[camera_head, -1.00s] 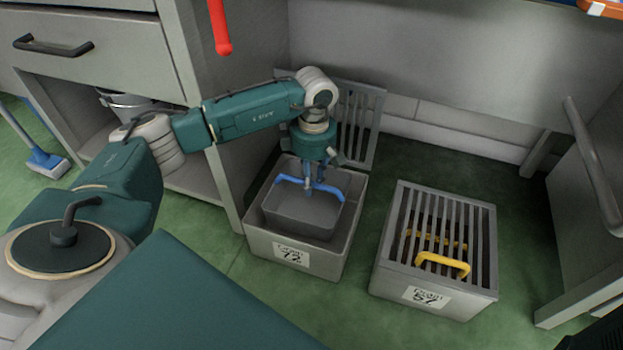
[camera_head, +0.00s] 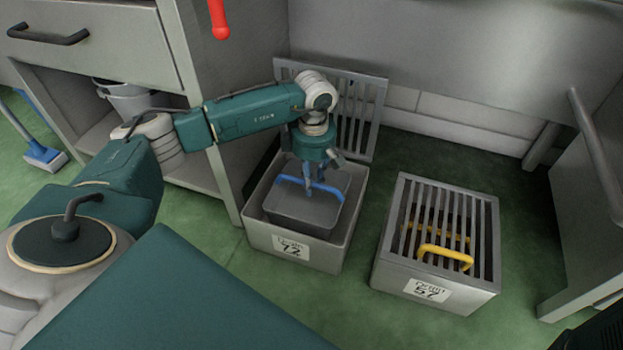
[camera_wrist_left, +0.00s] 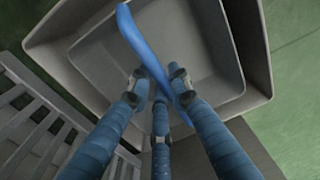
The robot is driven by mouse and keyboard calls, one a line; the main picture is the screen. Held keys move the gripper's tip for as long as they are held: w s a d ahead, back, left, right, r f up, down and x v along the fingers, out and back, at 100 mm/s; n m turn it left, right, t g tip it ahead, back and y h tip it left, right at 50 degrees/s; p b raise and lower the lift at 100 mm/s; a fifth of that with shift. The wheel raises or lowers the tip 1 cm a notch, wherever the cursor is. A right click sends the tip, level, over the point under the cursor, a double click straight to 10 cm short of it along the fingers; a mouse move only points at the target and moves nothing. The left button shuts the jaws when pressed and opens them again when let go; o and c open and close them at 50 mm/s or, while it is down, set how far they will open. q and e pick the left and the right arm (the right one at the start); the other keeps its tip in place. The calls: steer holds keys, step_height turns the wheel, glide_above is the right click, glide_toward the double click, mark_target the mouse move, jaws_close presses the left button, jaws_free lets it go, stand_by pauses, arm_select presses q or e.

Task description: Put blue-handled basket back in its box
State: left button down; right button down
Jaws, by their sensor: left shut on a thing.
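The grey basket (camera_head: 300,209) with a blue handle (camera_head: 325,189) sits inside the open grey box (camera_head: 262,235) labelled 72. Its rim is at about the height of the box rim; I cannot tell whether it rests on the bottom. My left gripper (camera_head: 308,188) is above the basket, shut on the blue handle. In the left wrist view the fingers (camera_wrist_left: 161,92) close around the blue handle (camera_wrist_left: 146,50), with the basket's inside (camera_wrist_left: 190,45) below. My right gripper is not in view.
A slatted grate (camera_head: 362,120) leans upright behind the box. To the right stands a second box (camera_head: 385,262) labelled 57, covered by a grate with a yellow handle (camera_head: 446,256) showing. A cabinet (camera_head: 215,125) stands close on the left. Green floor is clear between the boxes.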

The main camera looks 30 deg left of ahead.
mark_target(312, 207)
arm_select(q)
steer(key=shift+f, duration=0.75)
steer(key=shift+f+b, duration=0.1)
steer(key=shift+b, duration=0.2)
steer(key=shift+f+b, duration=0.6)
steer(key=shift+f, duration=0.8)
steer(key=c, duration=0.9)
jaws_free()
steer(key=shift+f, duration=0.1)
